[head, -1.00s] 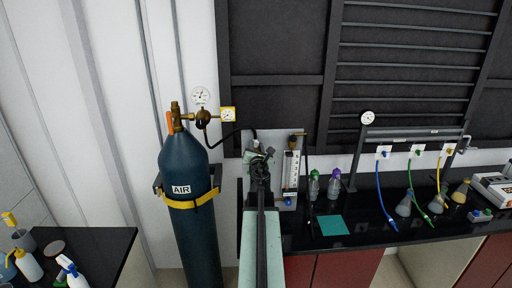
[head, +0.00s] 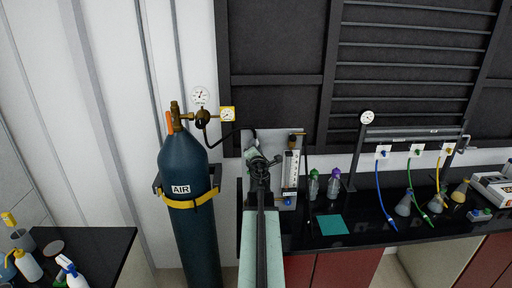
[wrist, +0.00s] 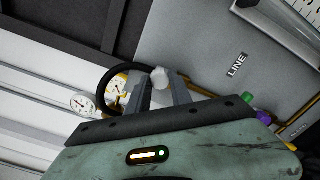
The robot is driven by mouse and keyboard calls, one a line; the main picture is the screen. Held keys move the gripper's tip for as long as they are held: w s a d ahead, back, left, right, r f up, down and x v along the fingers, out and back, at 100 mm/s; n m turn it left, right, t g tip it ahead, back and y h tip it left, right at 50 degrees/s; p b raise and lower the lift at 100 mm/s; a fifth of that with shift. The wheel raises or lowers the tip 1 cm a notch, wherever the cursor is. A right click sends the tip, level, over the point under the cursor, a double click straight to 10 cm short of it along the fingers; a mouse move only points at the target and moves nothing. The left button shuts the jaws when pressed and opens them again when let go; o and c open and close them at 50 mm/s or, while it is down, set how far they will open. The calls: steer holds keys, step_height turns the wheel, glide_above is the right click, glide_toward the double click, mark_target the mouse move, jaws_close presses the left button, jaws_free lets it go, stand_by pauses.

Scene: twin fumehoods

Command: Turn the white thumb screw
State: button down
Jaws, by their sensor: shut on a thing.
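The white thumb screw (wrist: 160,74) shows as a small pale knob in the wrist view, in front of a grey panel (wrist: 205,45) marked "LINE". My gripper (wrist: 161,81) has a dark finger on each side of the knob and is shut on it. In the wrist view the gripper is rolled, so the panel and its label look tilted. In the head view my gripper (head: 262,158) is at the panel, left of the flowmeter (head: 291,170), and it hides the screw.
A blue AIR cylinder (head: 186,225) with gauges and a black hose (head: 222,138) stands left of my arm. Two capped bottles (head: 333,184), a teal mat (head: 332,225) and several flasks are on the black bench to the right.

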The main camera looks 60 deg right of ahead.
stand_by(0.5)
steer(key=c, duration=1.1)
jaws_free()
steer(key=shift+c, duration=0.2)
steer(key=shift+a, duration=0.1)
